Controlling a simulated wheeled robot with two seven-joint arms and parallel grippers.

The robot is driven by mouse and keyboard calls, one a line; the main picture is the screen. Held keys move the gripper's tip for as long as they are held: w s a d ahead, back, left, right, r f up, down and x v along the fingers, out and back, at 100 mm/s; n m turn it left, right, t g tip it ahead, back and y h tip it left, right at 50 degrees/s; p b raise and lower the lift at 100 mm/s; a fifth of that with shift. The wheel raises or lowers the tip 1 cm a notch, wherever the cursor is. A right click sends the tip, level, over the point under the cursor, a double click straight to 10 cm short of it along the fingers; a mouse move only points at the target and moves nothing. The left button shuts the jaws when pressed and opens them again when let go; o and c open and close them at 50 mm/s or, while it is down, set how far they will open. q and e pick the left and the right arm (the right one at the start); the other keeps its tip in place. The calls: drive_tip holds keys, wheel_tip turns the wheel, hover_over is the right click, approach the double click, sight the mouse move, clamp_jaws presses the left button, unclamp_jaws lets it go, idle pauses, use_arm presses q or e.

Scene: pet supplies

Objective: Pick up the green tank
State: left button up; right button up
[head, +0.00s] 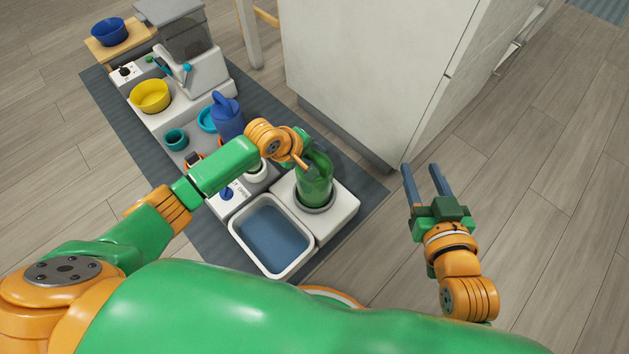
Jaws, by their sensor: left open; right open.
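The green tank (314,188) stands upright in a round grey seat on a white base (342,205), right of a blue water basin (272,235). My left gripper (314,160) is at the tank's upper part, reaching over it from the left. Its jaws are open, and its fingers are mostly hidden against the tank, so I cannot tell whether they touch it. My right gripper (421,168) is open and empty over the floor, well to the right of the tank.
A blue watering can (228,117), yellow bowl (151,96), teal cup (176,139) and grey feeder (188,40) stand on or beside the dark mat (105,97). A white cabinet (375,70) rises behind the tank. The wooden floor at right is clear.

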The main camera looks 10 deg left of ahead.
use_arm(q)
drive_tip(key=shift+w+d+f+b, duration=0.2)
drive_tip(key=shift+w+f+b, duration=0.1)
drive_tip(key=shift+f, duration=0.1)
clamp_jaws()
use_arm(e)
drive_tip(key=r+t, duration=0.2)
drive_tip(key=r, duration=0.1)
drive_tip(key=w+a+r+t+y, duration=0.1)
drive_tip(key=r, duration=0.1)
drive_tip(key=shift+r, duration=0.15)
idle(0.7)
